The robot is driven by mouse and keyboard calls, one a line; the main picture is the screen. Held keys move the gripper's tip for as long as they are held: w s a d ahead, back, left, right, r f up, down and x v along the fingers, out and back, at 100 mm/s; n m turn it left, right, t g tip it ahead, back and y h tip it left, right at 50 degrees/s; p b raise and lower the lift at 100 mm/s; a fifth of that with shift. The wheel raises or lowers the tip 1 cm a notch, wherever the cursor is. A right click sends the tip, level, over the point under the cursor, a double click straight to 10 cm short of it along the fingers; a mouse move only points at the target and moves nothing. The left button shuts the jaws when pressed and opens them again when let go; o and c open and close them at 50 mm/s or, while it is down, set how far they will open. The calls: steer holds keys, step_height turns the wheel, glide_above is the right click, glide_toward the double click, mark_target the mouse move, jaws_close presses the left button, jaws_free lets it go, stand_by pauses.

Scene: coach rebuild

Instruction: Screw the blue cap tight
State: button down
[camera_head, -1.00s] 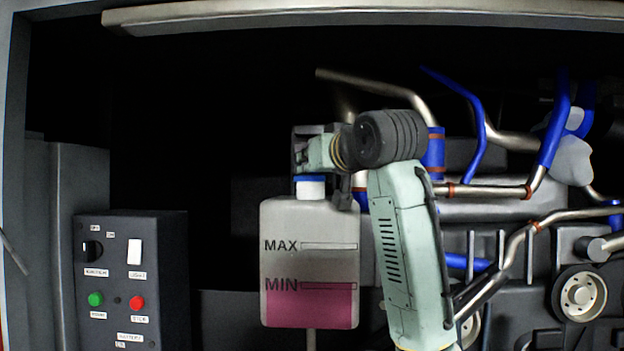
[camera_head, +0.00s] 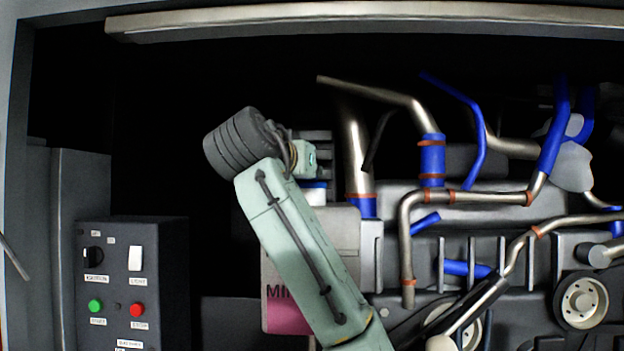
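The blue cap (camera_head: 314,184) sits on top of the coolant tank's neck, and only a thin part of it shows. The translucent tank (camera_head: 340,228) holds pink fluid low down and is largely covered by my arm. My arm rises in front of the tank, with its dark wrist joint up and to the left of the cap. My gripper (camera_head: 318,160) is above and around the cap's place, mostly behind my wrist. Its fingers are hidden, so I cannot tell whether they touch the cap.
A dark control box (camera_head: 132,275) with a green button, a red button and switches stands at the left. Metal pipes with blue hoses (camera_head: 433,160) and the engine fill the right side. A long pale bar (camera_head: 360,18) runs across the top. Dark space lies behind my arm.

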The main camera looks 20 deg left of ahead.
steer(key=m+h, duration=0.1)
steer(key=h, duration=0.1)
steer(key=m+h, duration=0.2)
steer(key=shift+w+g+h, duration=0.2)
steer(key=shift+g+h, duration=0.1)
steer(key=shift+a, duration=0.1)
steer(key=m+h, duration=0.2)
steer(key=shift+a+r+g+h, duration=0.15)
steer(key=shift+g+h, duration=0.25)
steer(key=shift+w+r+m+g+h, duration=0.1)
steer(key=shift+m+g+h, duration=0.85)
steer(key=shift+h, duration=0.3)
steer(key=shift+w+m+g+h, duration=0.1)
steer(key=shift+m+g+h, duration=0.65)
steer(key=shift+m+h, duration=0.4)
steer(key=c, duration=2.1)
jaws_free()
steer(key=o, duration=0.3)
steer(key=shift+w, duration=0.2)
steer(key=shift+o, duration=1.3)
steer(key=shift+s, duration=0.15)
